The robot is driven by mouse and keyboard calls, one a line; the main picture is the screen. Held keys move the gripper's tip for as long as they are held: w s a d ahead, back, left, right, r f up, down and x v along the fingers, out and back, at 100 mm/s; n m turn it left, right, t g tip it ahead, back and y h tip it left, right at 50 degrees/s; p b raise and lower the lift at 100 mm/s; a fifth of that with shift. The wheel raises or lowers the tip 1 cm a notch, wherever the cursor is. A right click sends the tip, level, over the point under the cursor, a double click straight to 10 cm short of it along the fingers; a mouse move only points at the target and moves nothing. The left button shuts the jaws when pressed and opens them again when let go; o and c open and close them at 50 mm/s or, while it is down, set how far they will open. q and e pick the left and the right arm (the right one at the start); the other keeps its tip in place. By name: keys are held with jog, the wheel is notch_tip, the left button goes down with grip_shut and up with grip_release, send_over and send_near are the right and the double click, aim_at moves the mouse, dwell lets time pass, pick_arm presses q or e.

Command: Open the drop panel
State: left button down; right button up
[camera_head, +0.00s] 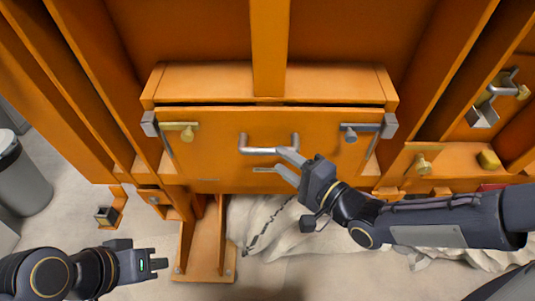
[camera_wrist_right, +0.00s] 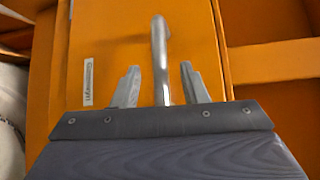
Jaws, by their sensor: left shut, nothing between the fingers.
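The drop panel (camera_head: 225,173) is a wide orange board with a dark gap along its top edge. A grey bar handle (camera_head: 262,151) is fixed at its middle and also shows in the right wrist view (camera_wrist_right: 161,62). My right gripper (camera_head: 284,163) is open at the handle's right part. In the right wrist view its two fingers (camera_wrist_right: 158,88) stand on either side of the handle bar, with space on both sides. A latch with a brass knob (camera_head: 187,134) is at the panel's upper left, and a grey-knobbed latch (camera_head: 350,135) at its upper right. My left gripper (camera_head: 160,264) is shut and empty, low at the left.
Orange upright beams (camera_head: 269,50) frame the panel. Pale crumpled cloth-like material (camera_head: 285,222) lies below it. An orange post (camera_head: 207,245) stands below left. A grey bin (camera_head: 20,178) is at the far left. More brackets (camera_head: 484,112) are at the right.

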aim_at(269, 152)
jog(key=x, duration=0.5)
jog(key=shift+w+a, duration=0.15)
jog(key=shift+w, duration=0.05)
jog(key=shift+f, duration=0.1)
grip_shut()
